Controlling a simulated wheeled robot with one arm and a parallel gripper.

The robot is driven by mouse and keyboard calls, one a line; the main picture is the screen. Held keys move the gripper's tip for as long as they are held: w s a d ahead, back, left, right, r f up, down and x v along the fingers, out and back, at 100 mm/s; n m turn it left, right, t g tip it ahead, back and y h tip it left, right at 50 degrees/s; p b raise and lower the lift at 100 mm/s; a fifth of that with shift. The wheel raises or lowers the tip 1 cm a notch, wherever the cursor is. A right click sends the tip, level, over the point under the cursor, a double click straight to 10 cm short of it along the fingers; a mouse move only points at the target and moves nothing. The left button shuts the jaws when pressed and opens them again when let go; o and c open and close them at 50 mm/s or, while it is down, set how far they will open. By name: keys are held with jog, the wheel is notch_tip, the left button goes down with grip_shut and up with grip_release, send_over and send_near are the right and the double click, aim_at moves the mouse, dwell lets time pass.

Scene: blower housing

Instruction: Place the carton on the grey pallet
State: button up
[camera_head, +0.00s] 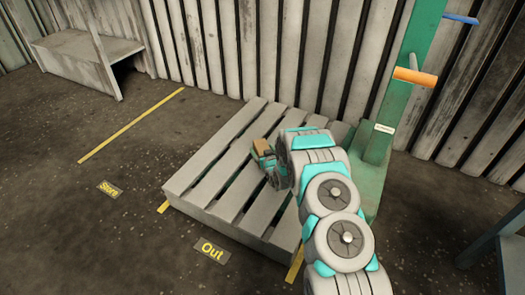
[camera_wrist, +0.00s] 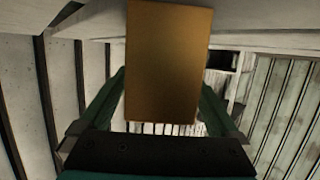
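The carton is a small brown box (camera_head: 260,146), seen over the middle of the grey slatted pallet (camera_head: 213,148) in the head view. In the wrist view the carton (camera_wrist: 168,62) fills the upper middle, with a green finger of my gripper (camera_wrist: 165,105) along each side. My gripper (camera_head: 263,156) is shut on the carton. The arm hides part of the pallet's right side. I cannot tell whether the carton's underside touches the slats.
A green post (camera_head: 405,75) with an orange bar (camera_head: 415,77) stands right beside the pallet. A corrugated wall (camera_head: 265,45) runs behind. A grey bench (camera_head: 85,50) is at the back left. Floor labels "Store" (camera_head: 110,189) and "Out" (camera_head: 212,251) mark clear floor left and front.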

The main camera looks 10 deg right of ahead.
jog(key=shift+s, duration=0.1)
jog(key=s+d+r+m+g+h, duration=0.1)
jog(key=s+d+r+g, duration=0.25)
jog(key=s+r, duration=0.8)
jog(key=s+d+r+g+h, duration=0.2)
jog(key=s+r+g, duration=0.2)
jog(key=s+r, duration=0.7)
jog(key=s+a+r+g, duration=0.1)
jog(key=s+r+g, duration=0.2)
jog(key=s, duration=1.1)
jog(key=s+a+r+g, duration=0.1)
jog(key=s+r+g, duration=0.1)
jog(key=s, duration=1.2)
jog(key=s+r+g, duration=0.3)
jog(key=s+r, duration=0.2)
jog(key=s, duration=0.9)
jog(key=shift+s+a+m+g+y, duration=0.15)
jog(key=shift+a+m+g+y, duration=0.2)
jog(key=shift+a+m+y, duration=0.05)
